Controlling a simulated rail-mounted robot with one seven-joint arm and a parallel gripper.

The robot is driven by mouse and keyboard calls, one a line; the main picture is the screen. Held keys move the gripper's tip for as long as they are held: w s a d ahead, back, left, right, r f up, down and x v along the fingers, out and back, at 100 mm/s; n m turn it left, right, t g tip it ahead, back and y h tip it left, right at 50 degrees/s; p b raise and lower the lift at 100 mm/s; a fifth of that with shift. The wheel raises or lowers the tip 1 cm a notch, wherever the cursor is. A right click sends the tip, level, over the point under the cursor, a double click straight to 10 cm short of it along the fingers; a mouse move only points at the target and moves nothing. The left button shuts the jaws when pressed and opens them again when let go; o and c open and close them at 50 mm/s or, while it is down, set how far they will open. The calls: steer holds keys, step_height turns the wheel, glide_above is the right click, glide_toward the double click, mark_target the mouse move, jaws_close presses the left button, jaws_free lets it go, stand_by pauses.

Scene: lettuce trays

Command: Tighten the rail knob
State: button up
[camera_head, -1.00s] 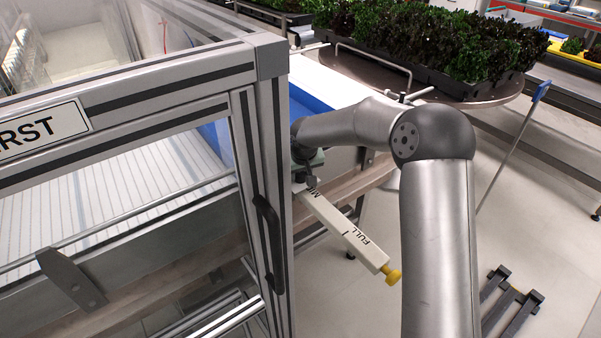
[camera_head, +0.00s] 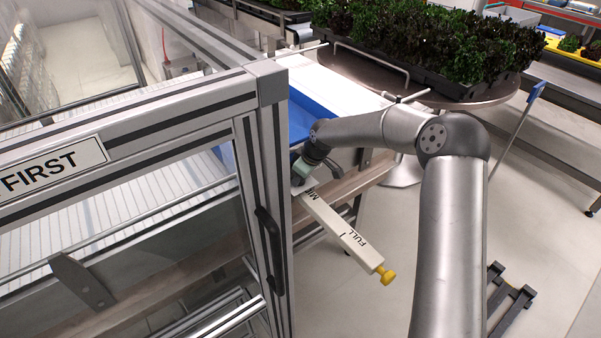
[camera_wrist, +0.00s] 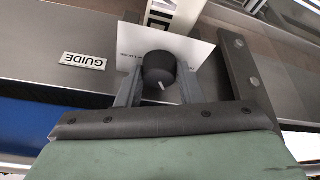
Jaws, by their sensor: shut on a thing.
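The rail knob (camera_wrist: 160,68) is a dark round knob with a white pointer mark, in front of a white card (camera_wrist: 190,62) in the wrist view. My gripper (camera_wrist: 157,80) has one grey finger on each side of it and is shut on it. In the head view my gripper (camera_head: 302,170) is at the inner end of the pale rail (camera_head: 335,222), beside the frame post, and the knob is hidden there. The rail carries the marks "MI…" and "FULL" and ends in a yellow knob (camera_head: 387,276).
A "GUIDE" label (camera_wrist: 84,61) is on the metal side beside the card. A framed enclosure with a "FIRST" sign (camera_head: 52,172) and a black handle (camera_head: 269,240) stands close left of my gripper. A round table (camera_head: 420,88) with lettuce trays is behind.

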steer(key=shift+d+n, duration=0.1)
steer(key=shift+n, duration=0.5)
steer(key=o, duration=1)
steer(key=shift+c, duration=0.2)
steer(key=b+v, duration=0.1)
steer(key=v, duration=1.6)
steer(key=shift+w+d+r+b, duration=0.2)
steer(key=shift+w+d+b, duration=0.05)
steer(key=shift+b, duration=0.1)
